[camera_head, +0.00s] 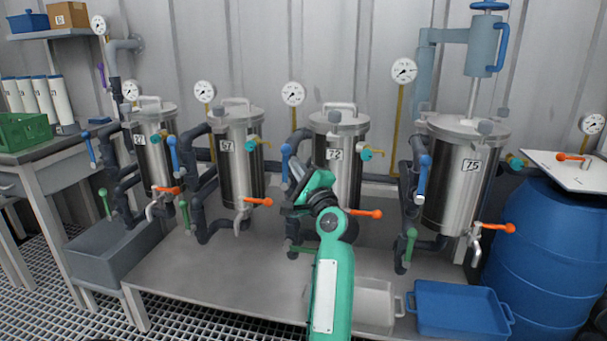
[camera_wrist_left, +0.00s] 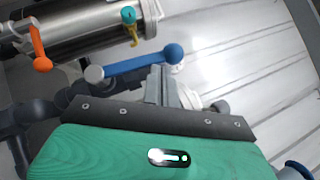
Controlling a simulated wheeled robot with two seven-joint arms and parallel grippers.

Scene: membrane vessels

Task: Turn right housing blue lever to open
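The rightmost steel housing (camera_head: 455,190), labelled 75, has a near-vertical blue lever (camera_head: 423,175) on its left piping. The housing labelled 72 (camera_head: 345,170), to its left, has its own blue lever (camera_head: 286,160). My left gripper (camera_head: 297,172) is beside this lever of housing 72, left of and apart from the lever of housing 75. In the left wrist view, a blue lever (camera_wrist_left: 140,63) with a round end lies just beyond my left fingertips (camera_wrist_left: 165,75). The fingers look close together; their gap and any contact are unclear. My right gripper is not in view.
Two more housings (camera_head: 240,160) stand further left. Orange levers (camera_head: 497,228) and green levers (camera_head: 411,245) stick out low on the housings. A blue tray (camera_head: 460,312) and a blue barrel (camera_head: 540,260) are at the right.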

